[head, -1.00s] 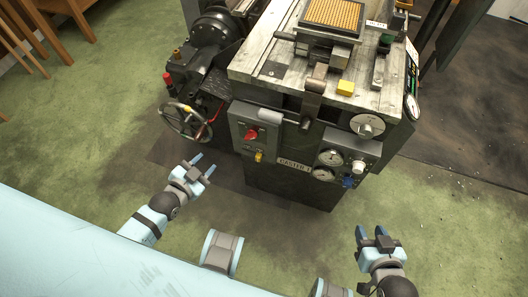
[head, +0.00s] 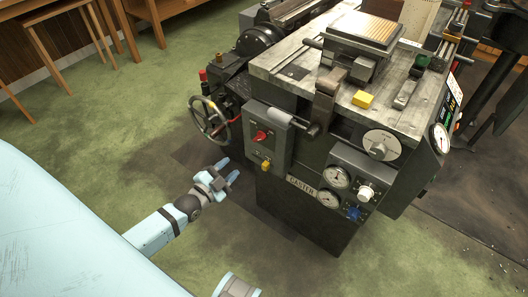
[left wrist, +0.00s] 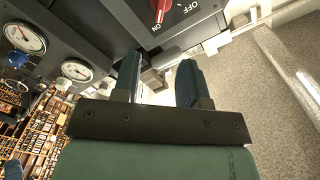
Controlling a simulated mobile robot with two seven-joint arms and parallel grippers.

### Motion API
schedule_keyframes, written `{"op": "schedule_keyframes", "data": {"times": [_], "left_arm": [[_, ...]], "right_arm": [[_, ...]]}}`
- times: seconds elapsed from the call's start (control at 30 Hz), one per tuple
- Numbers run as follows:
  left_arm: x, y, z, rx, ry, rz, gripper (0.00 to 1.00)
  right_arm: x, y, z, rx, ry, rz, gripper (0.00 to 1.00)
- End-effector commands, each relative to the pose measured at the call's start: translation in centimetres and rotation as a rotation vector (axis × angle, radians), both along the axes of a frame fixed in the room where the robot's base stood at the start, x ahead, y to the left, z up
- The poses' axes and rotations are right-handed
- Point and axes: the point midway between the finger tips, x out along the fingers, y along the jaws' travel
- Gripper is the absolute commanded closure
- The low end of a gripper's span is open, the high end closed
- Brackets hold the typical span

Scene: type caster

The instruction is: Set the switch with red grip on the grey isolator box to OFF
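The grey isolator box (head: 283,143) is on the front of the caster machine, with a red switch grip (head: 262,136) on its face. In the left wrist view the red grip (left wrist: 160,8) is at the top edge, partly cut off, with OFF and ON lettering beside it. The visible end of the grip lies by the ON mark. My left gripper (head: 228,170) is below and left of the box, apart from it. Its two fingers (left wrist: 158,85) are spread with nothing between them.
A yellow knob or padlock-like part (head: 266,165) sits under the switch. A handwheel (head: 209,120) stands left of the box. A gauge panel (head: 347,185) is to its right, and a lever (head: 326,95) hangs near its top. The green floor in front is free.

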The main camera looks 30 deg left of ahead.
Motion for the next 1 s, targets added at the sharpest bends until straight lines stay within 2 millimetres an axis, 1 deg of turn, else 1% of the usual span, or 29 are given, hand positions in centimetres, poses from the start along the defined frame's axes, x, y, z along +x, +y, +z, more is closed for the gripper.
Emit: {"op": "schedule_keyframes", "data": {"times": [0.17, 0.27, 0.5, 0.7, 0.83, 1.0], "left_arm": [[1.1, 0.1, 0.0, 0.004, -0.008, 0.002, 0.61], [2.6, -0.1, 0.0, 0.004, -0.007, 0.001, 0.61], [7.8, -0.4, -0.1, 0.003, -0.008, 0.002, 0.61], [11.4, -0.8, -0.1, 0.003, -0.007, 0.001, 0.61], [12.9, -0.9, -0.1, 0.003, -0.005, 0.001, 0.61], [13.8, -1.0, 0.0, 0.004, -0.005, 0.001, 0.61]], "right_arm": [[0.0, 0.1, -0.1, 0.003, -0.002, 0.001, 0.57], [0.0, 0.1, -0.2, 0.005, -0.005, 0.001, 0.57], [0.1, 0.2, -0.4, 0.015, -0.014, 0.003, 0.57], [0.1, 0.3, -0.4, 0.023, -0.022, 0.004, 0.57], [0.2, 0.4, -0.5, 0.028, -0.023, 0.005, 0.57], [0.1, 0.4, -0.5, 0.030, -0.024, 0.005, 0.57]]}}
